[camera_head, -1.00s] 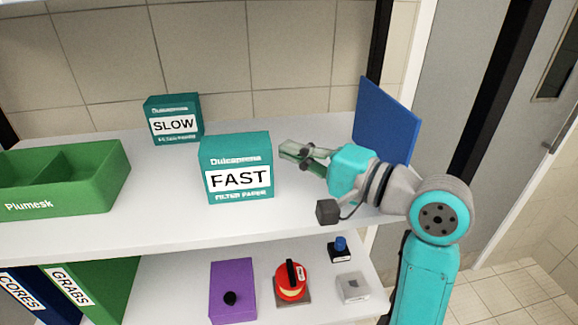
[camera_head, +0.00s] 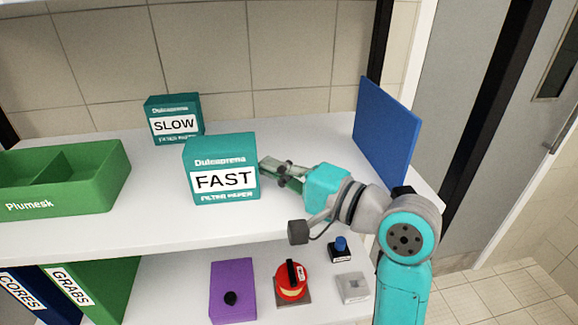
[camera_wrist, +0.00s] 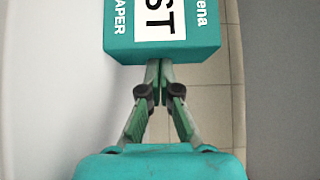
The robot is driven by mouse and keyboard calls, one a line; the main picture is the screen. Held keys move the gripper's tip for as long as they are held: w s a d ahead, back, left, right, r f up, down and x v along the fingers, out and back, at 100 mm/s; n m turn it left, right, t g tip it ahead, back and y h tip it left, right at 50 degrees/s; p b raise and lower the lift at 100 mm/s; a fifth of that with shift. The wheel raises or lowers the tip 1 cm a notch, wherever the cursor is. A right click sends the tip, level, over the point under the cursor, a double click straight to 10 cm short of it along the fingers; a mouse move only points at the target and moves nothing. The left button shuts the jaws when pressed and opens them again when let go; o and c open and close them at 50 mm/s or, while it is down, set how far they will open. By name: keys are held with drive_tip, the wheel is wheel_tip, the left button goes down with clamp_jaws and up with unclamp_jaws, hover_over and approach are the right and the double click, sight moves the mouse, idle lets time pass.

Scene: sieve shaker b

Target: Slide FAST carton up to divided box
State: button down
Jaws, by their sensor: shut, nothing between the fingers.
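The teal FAST carton (camera_head: 222,152) stands upright on the white shelf, its label facing me, and it also shows in the wrist view (camera_wrist: 150,50). The green divided box (camera_head: 105,184), marked Plumesk, stands to its left, with a stretch of bare shelf between them. My gripper (camera_head: 265,170) is shut and empty at the right side of the carton. In the wrist view its fingertips (camera_wrist: 159,66) meet the carton's side and appear to touch it.
The teal SLOW carton (camera_head: 174,120) stands behind, between the divided box and the FAST carton. A blue panel (camera_head: 387,130) stands upright at the shelf's right end. The lower shelf holds a purple block (camera_head: 232,280), a red device (camera_head: 291,285) and binders (camera_head: 75,288).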

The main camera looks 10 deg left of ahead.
sight(208, 183)
drive_tip(key=s+a, duration=0.1)
drive_tip(key=a, duration=0.3)
drive_tip(key=s+a, duration=0.1)
drive_tip(key=a, duration=0.3)
drive_tip(key=s+a, duration=0.1)
drive_tip(key=a, duration=0.4)
drive_tip(key=shift+s, duration=0.4)
drive_tip(key=shift+w+d, duration=0.1)
drive_tip(key=shift+w, duration=0.05)
drive_tip(key=shift+w+d, duration=0.1)
drive_tip(key=shift+d, duration=0.15)
drive_tip(key=r, duration=1)
drive_tip(key=shift+d, duration=0.2)
drive_tip(key=s+a, duration=0.3)
drive_tip(key=a, duration=0.7)
drive_tip(key=s+a, duration=0.3)
drive_tip(key=a, duration=0.7)
drive_tip(key=shift+a, duration=0.15)
